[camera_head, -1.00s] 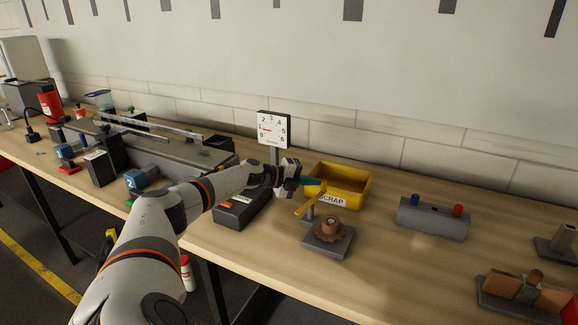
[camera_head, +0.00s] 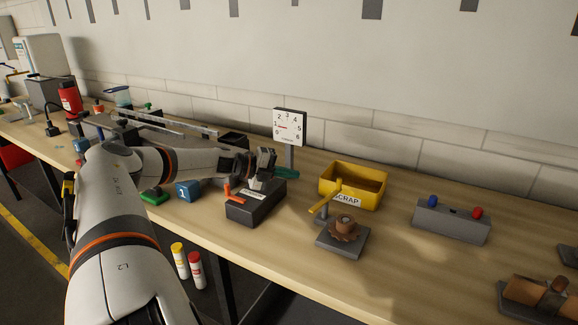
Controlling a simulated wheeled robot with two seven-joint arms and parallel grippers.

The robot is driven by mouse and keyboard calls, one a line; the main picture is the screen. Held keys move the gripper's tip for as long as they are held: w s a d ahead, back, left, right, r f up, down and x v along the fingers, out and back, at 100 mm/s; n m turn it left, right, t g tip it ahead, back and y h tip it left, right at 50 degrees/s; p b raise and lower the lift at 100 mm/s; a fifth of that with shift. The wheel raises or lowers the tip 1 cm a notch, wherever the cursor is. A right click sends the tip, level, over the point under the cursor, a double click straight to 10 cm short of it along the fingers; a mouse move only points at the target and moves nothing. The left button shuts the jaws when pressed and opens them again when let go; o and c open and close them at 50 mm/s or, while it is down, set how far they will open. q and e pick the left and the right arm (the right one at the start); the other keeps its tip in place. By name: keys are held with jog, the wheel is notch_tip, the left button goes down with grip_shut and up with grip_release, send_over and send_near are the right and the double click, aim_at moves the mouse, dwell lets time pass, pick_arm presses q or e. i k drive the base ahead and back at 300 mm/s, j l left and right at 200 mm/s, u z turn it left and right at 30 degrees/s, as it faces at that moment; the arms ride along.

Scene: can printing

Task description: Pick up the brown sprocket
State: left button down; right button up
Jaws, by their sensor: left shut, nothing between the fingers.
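The brown sprocket (camera_head: 345,230) sits on a grey square base plate (camera_head: 354,245) in the middle of the bench, with a yellow lever (camera_head: 323,202) beside it. My left gripper (camera_head: 284,173) is to the left of the sprocket and behind it, above the bench near the dial gauge post. Its teal fingertips look shut, with nothing seen between them. The sprocket is clear of the gripper and apart from it. My right gripper is not in view.
A yellow SCRAP bin (camera_head: 368,190) stands just behind the sprocket. A dark box with an orange lever (camera_head: 257,208) and a dial gauge (camera_head: 290,126) are near my left gripper. A grey block with blue and red buttons (camera_head: 452,222) stands right.

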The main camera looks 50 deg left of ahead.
aim_at(349, 230)
jog(key=k, duration=1)
